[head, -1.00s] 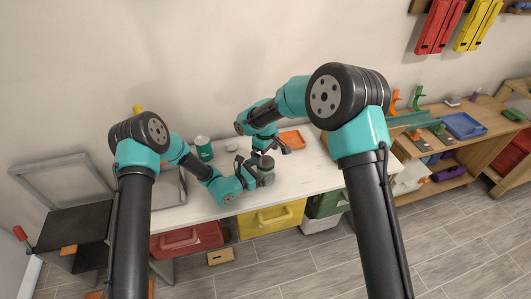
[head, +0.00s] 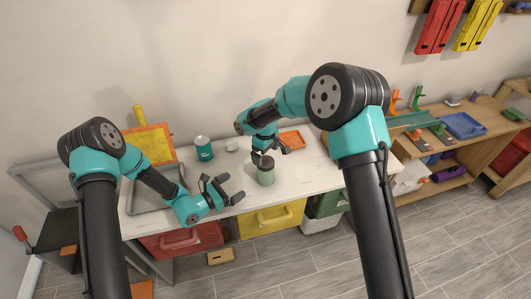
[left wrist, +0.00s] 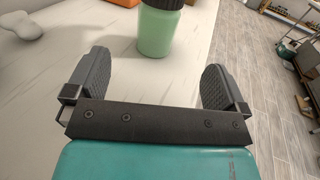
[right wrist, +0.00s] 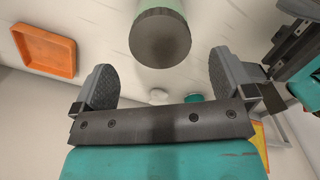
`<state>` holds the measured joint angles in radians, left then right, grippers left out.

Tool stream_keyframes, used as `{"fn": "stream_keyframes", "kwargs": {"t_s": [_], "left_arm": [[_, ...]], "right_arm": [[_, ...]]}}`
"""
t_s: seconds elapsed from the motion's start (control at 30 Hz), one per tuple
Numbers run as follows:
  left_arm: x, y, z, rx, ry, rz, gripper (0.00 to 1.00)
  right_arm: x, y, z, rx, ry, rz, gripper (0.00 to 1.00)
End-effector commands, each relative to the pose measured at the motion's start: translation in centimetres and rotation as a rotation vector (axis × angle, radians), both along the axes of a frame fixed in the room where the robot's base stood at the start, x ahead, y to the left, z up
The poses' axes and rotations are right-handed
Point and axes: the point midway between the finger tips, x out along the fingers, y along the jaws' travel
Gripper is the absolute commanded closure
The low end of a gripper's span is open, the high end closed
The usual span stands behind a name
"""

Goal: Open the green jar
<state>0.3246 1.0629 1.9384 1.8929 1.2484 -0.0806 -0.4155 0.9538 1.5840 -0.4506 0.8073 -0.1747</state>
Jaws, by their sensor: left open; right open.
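The green jar (head: 265,176) is pale green with a dark lid (head: 265,161). It stands upright on the white table near its front edge. My left gripper (head: 230,188) is open and empty, to the left of the jar and apart from it. In the left wrist view the jar (left wrist: 157,32) stands beyond the open fingers, its lid cut off by the top edge. My right gripper (head: 272,153) is open, above and just behind the jar. In the right wrist view the dark lid (right wrist: 163,38) lies beyond the fingertips, not between them.
A teal jar with a white top (head: 203,149) and a small white object (head: 231,146) stand behind on the table. An orange tray (head: 292,138) lies behind to the right. An orange framed board (head: 150,144) is at the left. The table right of the jar is clear.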

Motion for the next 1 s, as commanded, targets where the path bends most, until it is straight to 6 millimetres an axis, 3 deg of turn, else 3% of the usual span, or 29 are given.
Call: {"fn": "stream_keyframes", "kwargs": {"t_s": [0.1,0.3,0.83,1.0], "left_arm": [[-1.1,1.6,0.0,0.001,0.001,0.003,0.00],[-2.2,2.8,0.0,0.000,0.000,0.001,0.00],[-2.4,2.8,0.0,0.005,0.001,-0.009,0.00],[-4.5,1.8,-0.5,0.062,0.018,-0.104,0.00]], "right_arm": [[0.0,0.0,0.0,0.000,0.000,0.000,0.00],[0.0,0.0,0.0,0.000,0.000,0.000,0.00],[-0.1,-0.1,-0.1,0.002,0.001,-0.003,0.00],[-0.8,-1.2,-1.4,0.034,0.009,-0.037,0.00]]}}
